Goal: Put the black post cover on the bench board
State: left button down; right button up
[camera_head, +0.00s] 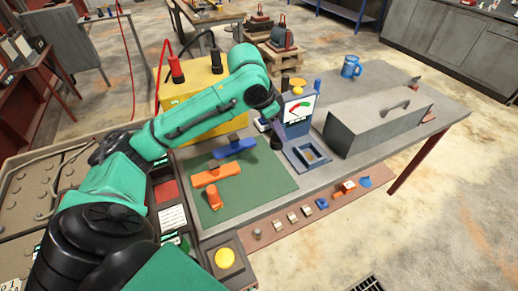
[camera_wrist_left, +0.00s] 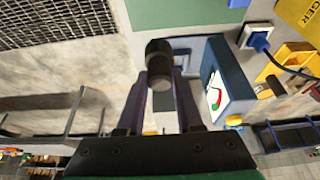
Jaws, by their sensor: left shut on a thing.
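My left gripper (camera_head: 278,124) reaches over the bench from the left and is shut on a short black cylinder, the black post cover (camera_wrist_left: 158,55). In the left wrist view the cover sits between the two fingertips. In the head view it shows small and dark below the fingers, just left of the gauge tester. The green bench board (camera_head: 262,176) lies left of and in front of the gripper; its edge also shows at the top of the left wrist view (camera_wrist_left: 175,12). My right gripper is in neither view.
On the board lie an orange clamp-like piece (camera_head: 216,174), a blue one (camera_head: 234,148) and an orange upright piece (camera_head: 213,199). The gauge tester (camera_head: 299,108) with its blue tray (camera_head: 306,155) stands close to the gripper. A grey toolbox (camera_head: 375,122) stands right. The board's right front part is clear.

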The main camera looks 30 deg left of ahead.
pick_arm(q)
notch_tip(320, 180, down, 16)
jog(key=shift+s+f+p, duration=0.1)
jog(key=shift+s+p, duration=0.05)
jog(key=shift+p, duration=0.4)
jog(key=shift+a+f, duration=0.1)
jog(key=shift+f, duration=0.05)
jog(key=c, duration=0.6)
grip_release()
jog(key=shift+o, duration=0.2)
jog(key=v, duration=1.2)
jog(key=shift+b, duration=0.3)
